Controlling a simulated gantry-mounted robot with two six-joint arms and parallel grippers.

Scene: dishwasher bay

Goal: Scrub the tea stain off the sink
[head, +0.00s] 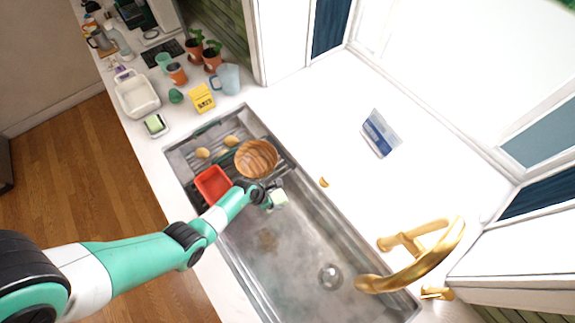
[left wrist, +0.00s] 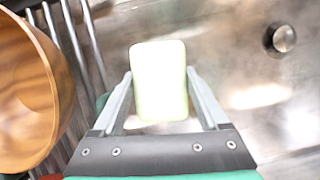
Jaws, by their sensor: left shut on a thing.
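My left gripper (head: 271,197) is over the sink (head: 306,240) and shut on a pale sponge (head: 280,198). In the left wrist view the sponge (left wrist: 159,82) sits between the two fingers (left wrist: 160,95). A brown tea stain (head: 267,240) lies on the sink floor, below the gripper in the head view. I cannot pick out the stain in the left wrist view. I cannot tell whether the sponge touches the sink. My right gripper is in neither view.
A wooden bowl (head: 256,158) and a red tub (head: 213,184) sit on a rack at the sink's far end. The drain (head: 330,277) and gold faucet (head: 412,262) are at the near end. Another green sponge (head: 155,124) lies on the counter. The middle sink floor is clear.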

